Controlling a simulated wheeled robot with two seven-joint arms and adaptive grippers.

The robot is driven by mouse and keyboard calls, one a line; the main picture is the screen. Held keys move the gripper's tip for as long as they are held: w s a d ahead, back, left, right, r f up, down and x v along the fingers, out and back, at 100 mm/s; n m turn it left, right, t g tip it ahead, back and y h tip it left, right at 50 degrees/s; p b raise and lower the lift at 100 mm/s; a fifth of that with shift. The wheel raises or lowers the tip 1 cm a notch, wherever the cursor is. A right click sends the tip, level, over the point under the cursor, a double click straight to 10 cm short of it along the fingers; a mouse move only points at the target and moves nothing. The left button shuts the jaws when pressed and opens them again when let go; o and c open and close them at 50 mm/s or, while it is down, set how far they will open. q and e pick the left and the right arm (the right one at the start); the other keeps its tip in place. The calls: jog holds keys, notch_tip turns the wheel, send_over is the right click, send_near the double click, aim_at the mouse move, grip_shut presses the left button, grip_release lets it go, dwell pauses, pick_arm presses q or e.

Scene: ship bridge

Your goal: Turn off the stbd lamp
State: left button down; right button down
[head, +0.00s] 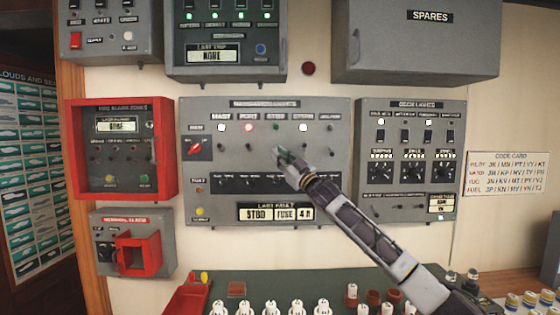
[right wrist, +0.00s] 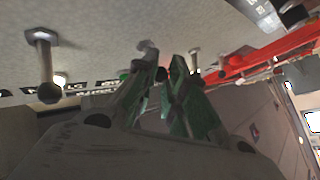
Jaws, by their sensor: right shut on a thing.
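The grey lamp panel (head: 340,180) hangs on the wall in the middle of the head view. It has a row of labelled indicators with small toggle switches below. The third indicator, the stbd lamp (head: 276,127), is green and looks dim beside its lit white and red neighbours. My right gripper (head: 282,155) is at the switch under it and hides most of that switch. In the right wrist view the fingers (right wrist: 163,88) are close together around the stbd switch (right wrist: 148,46), with other toggles on either side. My left gripper is not in view.
The panel's fault window (head: 275,213) reads STBD FUSE 4 A. A red-knobbed selector (head: 195,148) sits at the panel's left. A red alarm box (head: 122,150) is left, a deck lights panel (head: 410,160) right. Below, a bench (head: 260,281) carries several white pieces.

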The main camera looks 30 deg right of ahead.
jog(key=shift+w+f+n+t+y+b, duration=0.1)
jog(key=shift+f+n+t+y+b, duration=0.3)
jog(key=shift+n+y, duration=0.35)
jog(key=c, duration=1.4)
grip_release()
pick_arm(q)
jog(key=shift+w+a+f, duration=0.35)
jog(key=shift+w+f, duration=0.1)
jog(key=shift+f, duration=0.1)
pick_arm(e)
jog(key=shift+d+f, duration=0.1)
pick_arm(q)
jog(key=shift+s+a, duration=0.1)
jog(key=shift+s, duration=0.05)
pick_arm(e)
jog(key=shift+v, duration=5.9)
